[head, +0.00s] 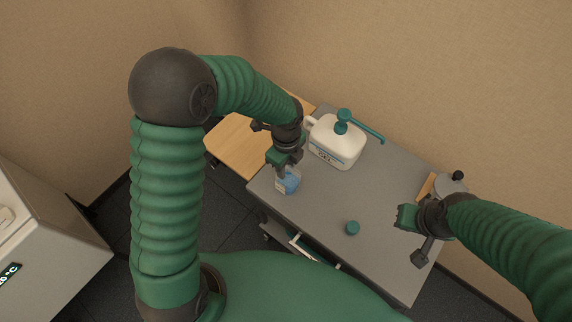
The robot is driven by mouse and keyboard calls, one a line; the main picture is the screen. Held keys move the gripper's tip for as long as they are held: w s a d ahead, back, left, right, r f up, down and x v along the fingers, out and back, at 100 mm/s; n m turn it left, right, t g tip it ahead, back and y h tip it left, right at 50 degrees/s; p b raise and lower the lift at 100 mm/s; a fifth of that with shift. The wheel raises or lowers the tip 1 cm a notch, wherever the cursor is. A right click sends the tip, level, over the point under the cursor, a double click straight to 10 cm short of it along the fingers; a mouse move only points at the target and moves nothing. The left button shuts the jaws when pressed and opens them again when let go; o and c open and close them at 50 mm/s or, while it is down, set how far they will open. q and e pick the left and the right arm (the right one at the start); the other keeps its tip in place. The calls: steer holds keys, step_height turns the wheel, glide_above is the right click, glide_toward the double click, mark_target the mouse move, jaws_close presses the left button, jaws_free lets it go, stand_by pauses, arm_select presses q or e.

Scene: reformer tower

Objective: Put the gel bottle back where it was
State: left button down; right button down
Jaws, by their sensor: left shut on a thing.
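My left gripper (282,168) is shut on a small pale bottle with blue contents, the gel bottle (290,183), near the left edge of the grey tabletop (315,206). The gripper covers the bottle's upper part, and I cannot tell whether its base touches the top. A large white jug (337,146) with a label and a green pump stands behind it, to the right. A round green cap (352,228) lies on the tabletop near the front. My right gripper (403,217) is over the right part of the tabletop, apart from the bottle; its jaws are unclear.
A wooden surface (238,143) adjoins the grey top at the left. A brown block (426,187) and a grey round item with a black knob (455,181) are at the right. A white cabinet (45,245) stands far left. The middle of the grey top is clear.

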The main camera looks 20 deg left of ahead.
arm_select(q)
steer(key=c, duration=1.1)
jaws_free()
steer(key=shift+s, duration=0.1)
steer(key=shift+o, duration=0.3)
steer(key=shift+d, duration=0.1)
step_height(320, 180, up, 12)
steer(key=p, duration=0.1)
steer(key=s+a+f+n+t, duration=0.1)
steer(key=s+a+f+n, duration=0.1)
steer(key=n, duration=0.9)
steer(key=s+a+f+n+t, duration=0.1)
steer(key=s+a+n, duration=0.3)
steer(key=s+n, duration=0.3)
steer(key=n, duration=0.4)
steer(key=shift+s+a+f+t, duration=0.15)
steer(key=shift+s+f+t, duration=0.15)
steer(key=shift+f, duration=0.05)
